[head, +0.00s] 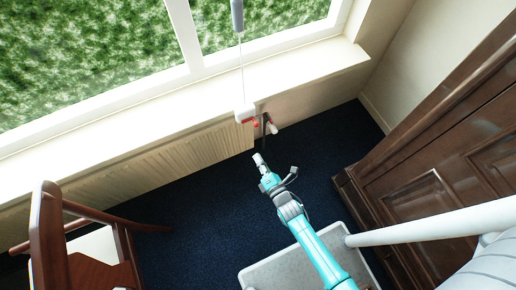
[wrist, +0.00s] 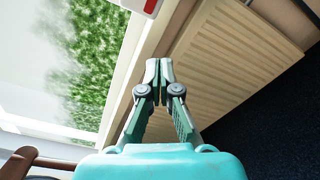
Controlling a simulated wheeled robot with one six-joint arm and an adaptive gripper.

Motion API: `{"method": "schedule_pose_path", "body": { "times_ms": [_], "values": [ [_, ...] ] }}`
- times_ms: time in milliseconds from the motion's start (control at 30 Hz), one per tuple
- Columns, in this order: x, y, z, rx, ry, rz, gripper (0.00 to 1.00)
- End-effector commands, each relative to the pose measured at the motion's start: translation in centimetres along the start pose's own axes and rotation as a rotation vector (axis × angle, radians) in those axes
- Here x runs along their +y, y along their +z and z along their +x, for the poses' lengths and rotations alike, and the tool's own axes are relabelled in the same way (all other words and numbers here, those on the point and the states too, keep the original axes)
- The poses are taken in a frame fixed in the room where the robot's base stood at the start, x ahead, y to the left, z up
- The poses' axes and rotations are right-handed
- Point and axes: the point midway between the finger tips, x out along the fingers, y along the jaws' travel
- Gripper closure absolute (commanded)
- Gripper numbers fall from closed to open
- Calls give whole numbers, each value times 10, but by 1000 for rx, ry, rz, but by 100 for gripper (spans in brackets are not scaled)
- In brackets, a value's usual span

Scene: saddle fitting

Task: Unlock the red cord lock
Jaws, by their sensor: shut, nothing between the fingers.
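The cord lock (head: 246,114) is a small white block with red on its lower front. It is at the window sill's edge in the head view, under a thin white cord. A small red piece (head: 256,124) shows at its lower right. Part of the white block with a red patch (wrist: 150,5) shows at the top edge of the wrist view, cut off by the frame. My gripper (head: 258,157) is below the lock in the head view, apart from it. Its grey fingertips (wrist: 159,70) are together and empty, short of the lock.
A ribbed cream panel (head: 185,153) runs under the sill. A dark bracket with a pale knob (head: 271,128) is just right of the lock. A brown wooden chair (head: 70,240) is at lower left, and a dark wooden cabinet (head: 440,190) at right. Blue carpet (head: 190,210) lies between.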

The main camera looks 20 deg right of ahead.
Motion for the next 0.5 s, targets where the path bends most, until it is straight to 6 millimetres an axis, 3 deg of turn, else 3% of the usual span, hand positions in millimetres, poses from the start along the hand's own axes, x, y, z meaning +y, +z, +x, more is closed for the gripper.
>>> {"method": "schedule_pose_path", "body": {
  "times_ms": [500],
  "values": [
    [1, 0, 93, 0, 2, 0, 100]
  ]
}}
